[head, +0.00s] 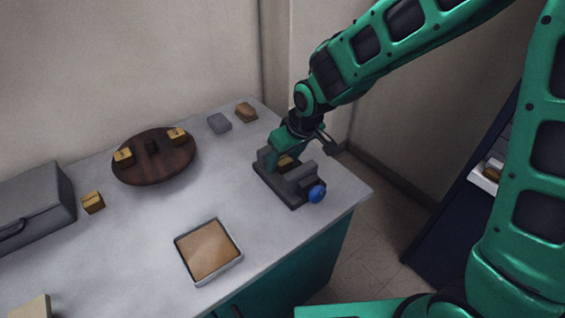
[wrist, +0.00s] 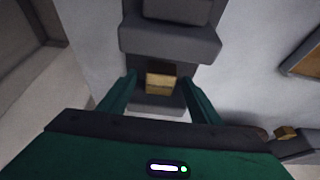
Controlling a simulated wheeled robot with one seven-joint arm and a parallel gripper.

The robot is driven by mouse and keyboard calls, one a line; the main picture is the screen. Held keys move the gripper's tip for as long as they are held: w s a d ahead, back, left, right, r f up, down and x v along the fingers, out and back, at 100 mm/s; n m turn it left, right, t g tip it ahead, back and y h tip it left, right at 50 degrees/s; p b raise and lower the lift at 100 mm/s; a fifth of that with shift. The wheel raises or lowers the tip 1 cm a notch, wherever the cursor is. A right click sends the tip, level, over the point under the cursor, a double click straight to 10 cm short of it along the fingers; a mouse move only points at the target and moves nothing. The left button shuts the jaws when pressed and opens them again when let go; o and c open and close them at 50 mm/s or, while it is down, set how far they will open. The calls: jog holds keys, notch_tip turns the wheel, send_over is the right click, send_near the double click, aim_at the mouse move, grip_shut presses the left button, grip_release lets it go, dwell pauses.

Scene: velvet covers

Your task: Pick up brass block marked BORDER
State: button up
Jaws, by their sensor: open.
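A brass block (wrist: 160,83) sits in a dark grey fixture (head: 272,188) with a blue knob, near the table's right end. The block also shows in the head view (head: 286,162), partly hidden by my gripper. My gripper (wrist: 158,77) is open, with one finger on each side of this block; I cannot tell whether they touch it. Other brass blocks stand on a round wooden board (head: 150,173): one at its left (head: 123,156) and one at its right (head: 177,136). Another brass block (head: 93,202) lies on the table. No marking is readable.
A shallow tray with a tan inside (head: 238,256) lies at the table's front. A grey case (head: 38,207) stands at the left. A grey block (head: 219,123) and a brownish block (head: 246,112) are at the back. The table between board and tray is clear.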

jog(key=shift+w+f, duration=0.15)
jog(key=shift+f, duration=0.15)
jog(key=shift+c, duration=0.4)
grip_shut()
jog(key=shift+r, duration=0.1)
